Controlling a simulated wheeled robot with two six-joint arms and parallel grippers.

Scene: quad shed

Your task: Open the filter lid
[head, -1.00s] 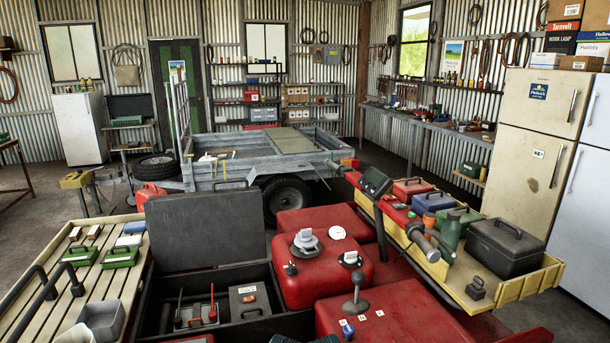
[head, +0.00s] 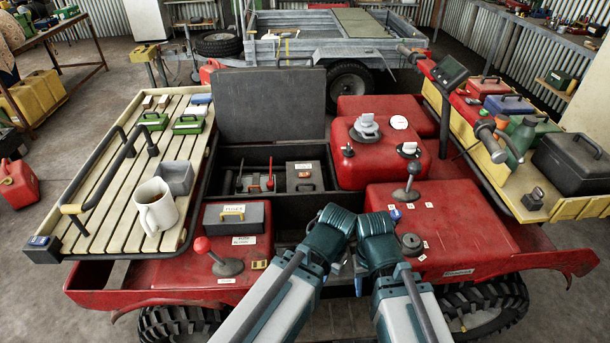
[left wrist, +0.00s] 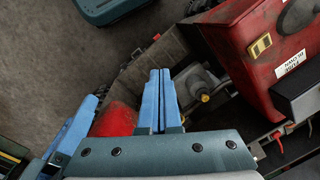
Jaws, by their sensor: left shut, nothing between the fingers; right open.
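I cannot pick out the filter lid for certain. In the left wrist view a grey fitting with a yellow knob (left wrist: 204,97) sits in the recess beside the red body panel (left wrist: 262,42); I cannot tell whether it belongs to the filter. My left gripper (left wrist: 162,100) is shut and empty, with its blue fingers just left of this fitting and apart from it. In the head view my right gripper (head: 359,278) points down at the front of the vehicle, mostly hidden by its own wrist. The two wrists are close together there.
A grey labelled box (head: 236,216) and a red-knobbed lever (head: 212,252) stand left of my arms. A black lever (head: 408,182) and round cap (head: 411,243) stand right. A white mug (head: 155,207) stands on the slatted rack (head: 108,182).

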